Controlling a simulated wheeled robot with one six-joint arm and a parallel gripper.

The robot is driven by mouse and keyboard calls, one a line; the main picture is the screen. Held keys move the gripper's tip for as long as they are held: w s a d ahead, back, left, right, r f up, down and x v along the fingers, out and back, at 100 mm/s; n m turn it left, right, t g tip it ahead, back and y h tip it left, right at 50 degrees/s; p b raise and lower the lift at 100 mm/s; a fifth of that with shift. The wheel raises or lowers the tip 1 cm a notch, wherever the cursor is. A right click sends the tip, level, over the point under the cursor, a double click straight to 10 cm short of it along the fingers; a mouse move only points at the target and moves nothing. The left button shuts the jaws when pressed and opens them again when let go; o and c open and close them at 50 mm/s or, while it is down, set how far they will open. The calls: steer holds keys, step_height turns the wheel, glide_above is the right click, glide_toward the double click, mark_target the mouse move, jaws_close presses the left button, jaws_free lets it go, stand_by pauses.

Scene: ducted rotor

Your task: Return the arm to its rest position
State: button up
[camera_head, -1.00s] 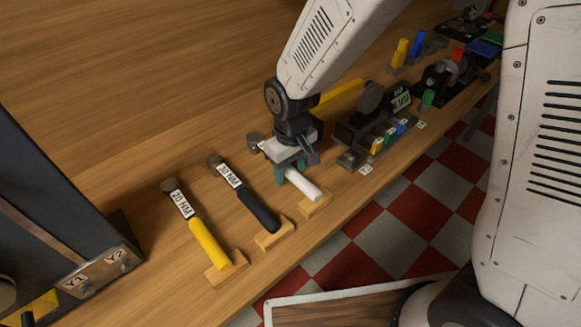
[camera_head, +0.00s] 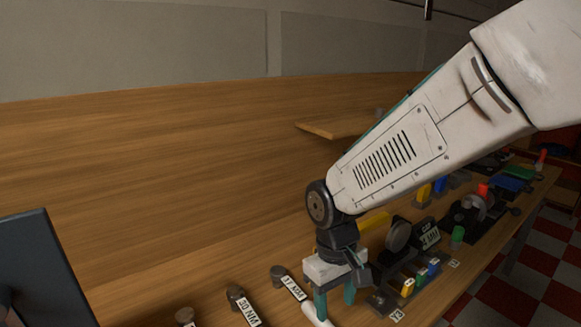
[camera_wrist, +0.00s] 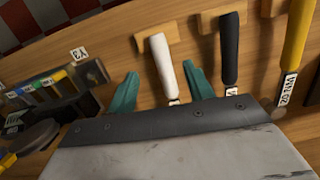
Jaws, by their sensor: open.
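My gripper (camera_head: 334,302) is at the lower middle of the head view, above the workbench, pointing down with its teal fingers apart. In the wrist view my gripper (camera_wrist: 160,88) is open, with the white-handled torque wrench (camera_wrist: 164,66) showing between the fingers and not gripped. My arm reaches in from the upper right.
A black-handled wrench (camera_wrist: 230,48) and a yellow-handled wrench (camera_wrist: 295,45) lie beside it. Right of my gripper is a block with several coloured pieces (camera_head: 421,277) and a dark fixture (camera_head: 425,235). A dark panel (camera_head: 40,265) stands at left. The air above the bench at left is clear.

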steer(key=s+d+r+m+t, duration=0.1)
steer(key=s+d+r+m, duration=0.2)
steer(key=s+d+r, duration=0.3)
steer(key=s+d+r+m+t, duration=0.1)
steer(key=s+d+r+m, duration=0.2)
steer(key=s+d+r, duration=0.4)
steer(key=s+d, duration=0.2)
steer(key=d, duration=0.2)
steer(key=shift+d+r+t+y, duration=0.25)
steer(key=shift+d+t+y, duration=0.05)
